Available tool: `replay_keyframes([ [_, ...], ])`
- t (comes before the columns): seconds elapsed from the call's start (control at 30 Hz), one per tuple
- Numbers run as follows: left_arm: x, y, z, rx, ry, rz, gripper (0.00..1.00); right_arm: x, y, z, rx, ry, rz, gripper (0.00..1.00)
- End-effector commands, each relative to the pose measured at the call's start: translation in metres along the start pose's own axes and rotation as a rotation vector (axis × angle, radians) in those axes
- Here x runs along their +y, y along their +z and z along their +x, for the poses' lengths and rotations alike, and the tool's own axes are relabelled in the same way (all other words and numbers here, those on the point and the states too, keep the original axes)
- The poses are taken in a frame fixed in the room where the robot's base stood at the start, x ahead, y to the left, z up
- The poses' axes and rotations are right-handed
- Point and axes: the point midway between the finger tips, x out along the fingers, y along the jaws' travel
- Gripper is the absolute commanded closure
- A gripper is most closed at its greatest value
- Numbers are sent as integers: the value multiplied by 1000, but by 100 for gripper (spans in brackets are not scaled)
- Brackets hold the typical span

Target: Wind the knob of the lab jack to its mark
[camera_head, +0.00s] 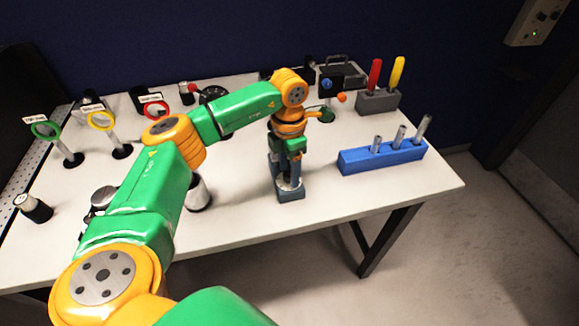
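My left arm reaches across the table, and its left gripper (289,161) points down over a small blue-grey device (290,196) near the table's front middle. This device has a base and a silver round part low down, and may be the lab jack; the arm covers its upper part. I cannot make out its knob or mark. The fingertips blend with the device, so I cannot tell if they touch it or are shut. My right gripper is out of view.
A blue block (382,158) with several metal rods stands right of the gripper. A grey holder (378,102) carries red and yellow handles behind it. Ringed posts, including a green ring (45,130), stand at left. A black-and-silver cylinder (34,209) is front left. The table's right front corner is clear.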

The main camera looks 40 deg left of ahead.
Motion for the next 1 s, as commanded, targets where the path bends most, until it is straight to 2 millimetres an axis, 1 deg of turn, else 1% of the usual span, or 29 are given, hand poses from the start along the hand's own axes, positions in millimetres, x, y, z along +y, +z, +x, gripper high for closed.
replay_keyframes([
  [0.03,0,0,0,-1,0,0,55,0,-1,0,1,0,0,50],
  [0.07,0,0,0,-1,0,0,63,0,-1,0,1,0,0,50],
  [0.1,0,0,0,-1,0,0,74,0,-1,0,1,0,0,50],
  [0.17,0,0,0,-1,0,1,90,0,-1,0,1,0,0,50],
  [0.2,0,0,0,-1,0,1,100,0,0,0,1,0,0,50],
  [0.73,0,0,-1,-2,-1,-51,100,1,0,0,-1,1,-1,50],
  [0.87,0,1,-1,-2,-1,-87,100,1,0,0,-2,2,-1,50],
  [1.0,0,1,-1,-1,-1,-161,100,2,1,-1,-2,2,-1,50],
])
